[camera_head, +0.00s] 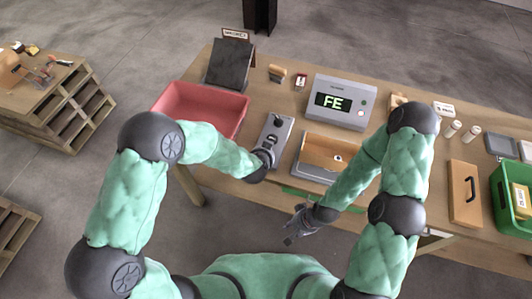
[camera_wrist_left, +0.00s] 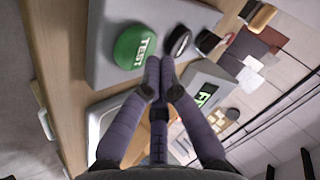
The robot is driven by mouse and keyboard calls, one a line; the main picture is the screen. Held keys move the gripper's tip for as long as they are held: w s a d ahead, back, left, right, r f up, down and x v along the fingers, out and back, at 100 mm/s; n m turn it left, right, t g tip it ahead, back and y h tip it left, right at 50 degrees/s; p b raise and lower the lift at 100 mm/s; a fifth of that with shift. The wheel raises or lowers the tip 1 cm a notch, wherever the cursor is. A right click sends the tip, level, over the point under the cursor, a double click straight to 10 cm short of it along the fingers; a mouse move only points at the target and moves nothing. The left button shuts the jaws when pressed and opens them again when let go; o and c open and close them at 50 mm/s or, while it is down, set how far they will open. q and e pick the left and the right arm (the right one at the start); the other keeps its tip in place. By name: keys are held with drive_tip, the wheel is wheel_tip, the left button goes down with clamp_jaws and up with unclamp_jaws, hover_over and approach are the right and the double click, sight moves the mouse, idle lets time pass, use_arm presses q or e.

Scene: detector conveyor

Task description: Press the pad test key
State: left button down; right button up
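The green round key marked TEST (camera_wrist_left: 134,47) sits on a grey panel (camera_wrist_left: 108,20) in the left wrist view, beside a black round key (camera_wrist_left: 178,42). In the head view the panel (camera_head: 283,132) lies on the table, and my left gripper (camera_head: 268,150) is over its near end, hiding the green key. In the left wrist view the left fingertips (camera_wrist_left: 160,66) are together, empty, and close to the green key's right edge; contact cannot be told. My right gripper (camera_head: 292,225) hangs in front of the table's near edge, its fingers apart and empty.
A red tray (camera_head: 203,107) lies left of the panel. A green crate (camera_head: 513,190) and a wooden board with a handle (camera_head: 464,193) are at the right.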

use_arm(q)
drive_tip(key=shift+r, duration=0.15)
wheel_tip(320, 180, up, 5)
drive_tip(key=p, duration=0.5)
drive_tip(key=shift+r, duration=0.1)
idle(0.4)
idle(0.5)
